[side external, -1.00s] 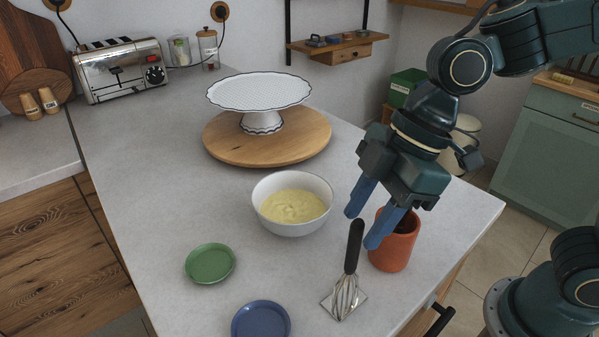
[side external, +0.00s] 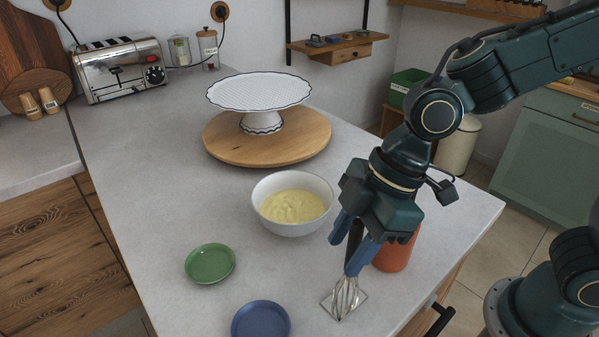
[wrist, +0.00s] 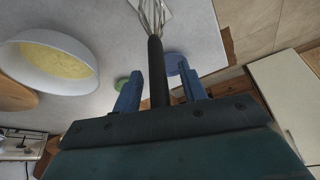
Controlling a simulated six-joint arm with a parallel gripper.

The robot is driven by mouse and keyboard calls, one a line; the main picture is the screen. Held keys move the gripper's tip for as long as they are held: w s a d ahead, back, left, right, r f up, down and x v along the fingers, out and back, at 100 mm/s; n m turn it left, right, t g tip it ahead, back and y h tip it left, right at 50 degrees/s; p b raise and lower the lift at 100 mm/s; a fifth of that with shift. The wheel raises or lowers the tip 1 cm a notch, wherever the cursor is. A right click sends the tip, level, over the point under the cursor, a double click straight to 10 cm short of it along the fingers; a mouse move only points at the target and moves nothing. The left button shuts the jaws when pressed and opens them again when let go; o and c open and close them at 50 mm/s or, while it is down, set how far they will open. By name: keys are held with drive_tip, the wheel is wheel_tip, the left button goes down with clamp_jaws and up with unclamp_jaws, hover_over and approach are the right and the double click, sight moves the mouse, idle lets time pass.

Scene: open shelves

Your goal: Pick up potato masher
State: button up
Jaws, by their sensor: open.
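The potato masher (side external: 346,297) stands upright on the counter, its wire head down on a small square plate and its black handle up. My gripper (side external: 343,257) is open, with its blue fingers on either side of the handle. In the wrist view, the black handle (wrist: 156,72) runs between the two fingers of my gripper (wrist: 160,85), with a gap visible on each side. The upper end of the handle is hidden behind my gripper in both views.
A terracotta pot (side external: 394,254) stands just right of my gripper, partly hidden. A white bowl of yellow mash (side external: 291,229) stands to the left. A green plate (side external: 210,264) and a blue plate (side external: 261,320) lie farther left. A cake stand (side external: 260,92) is behind.

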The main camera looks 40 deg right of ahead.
idle(0.3)
clamp_jaws()
drive_tip(key=shift+r, duration=0.2)
wheel_tip(320, 180, up, 20)
drive_tip(key=shift+f, duration=0.15)
idle(0.7)
idle(0.6)
